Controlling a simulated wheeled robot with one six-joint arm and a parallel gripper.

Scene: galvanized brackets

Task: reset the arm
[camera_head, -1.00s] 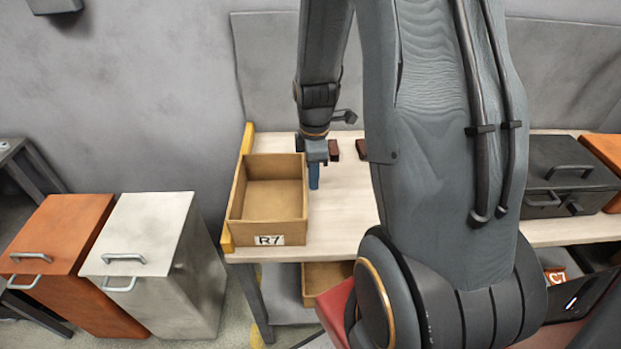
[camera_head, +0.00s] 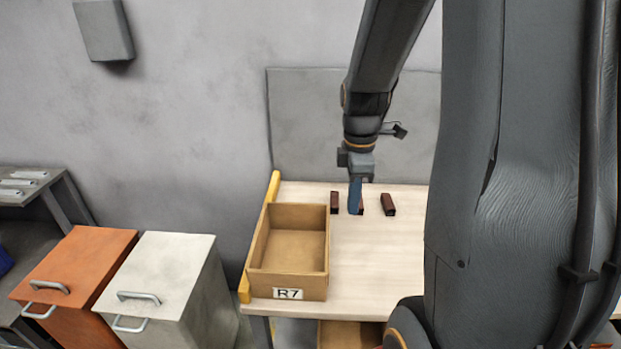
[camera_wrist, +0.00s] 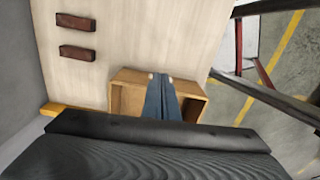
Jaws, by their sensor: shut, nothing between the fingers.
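My gripper (camera_head: 355,211) hangs over the light wooden table (camera_head: 375,262), to the right of the open box in the head view. Its blue fingers are together, with nothing between them. In the wrist view the shut fingers (camera_wrist: 158,77) point across an open brown box (camera_wrist: 128,98) and hide part of it. My arm comes down from the top of the head view, and a large link of it covers the right side.
A cardboard-coloured box labelled R7 (camera_head: 288,285) stands at the table's left end, by a yellow edge strip (camera_head: 273,187). Orange (camera_head: 88,252) and pale (camera_head: 170,262) cabinets stand left of the table.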

